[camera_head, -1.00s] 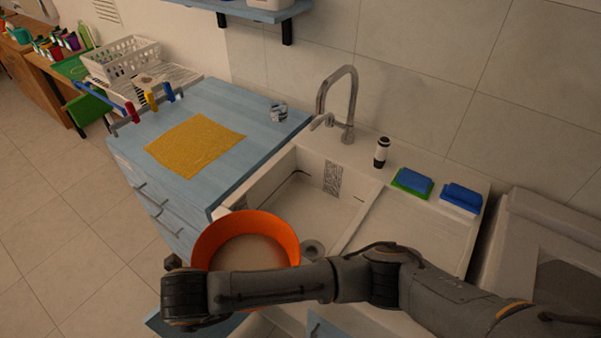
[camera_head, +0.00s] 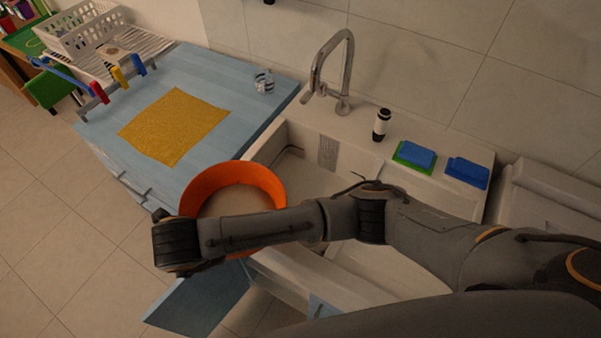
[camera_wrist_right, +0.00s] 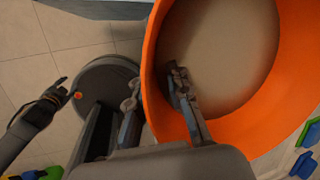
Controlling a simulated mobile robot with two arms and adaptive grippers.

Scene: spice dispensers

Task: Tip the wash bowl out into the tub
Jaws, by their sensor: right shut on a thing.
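The wash bowl (camera_head: 262,174) is orange and round, near the front left corner of the sink in the head view. It looks roughly level, with a flat, pale beige inside; I cannot tell if that is water or its floor. My right arm crosses in front of the bowl. In the right wrist view my right gripper (camera_wrist_right: 154,98) is shut on the wall of the bowl (camera_wrist_right: 158,40), one finger inside and one outside. The white sink basin (camera_head: 290,166), which seems to be the tub, lies right of the bowl, partly hidden.
A tall tap (camera_head: 345,75) stands behind the basin. A black and white bottle (camera_head: 381,125) and blue sponges (camera_head: 415,156) are on its back ledge. The blue counter (camera_head: 225,85) at left holds a yellow cloth (camera_head: 172,125) and a glass (camera_head: 263,81). A blue cabinet door (camera_head: 200,300) stands open below.

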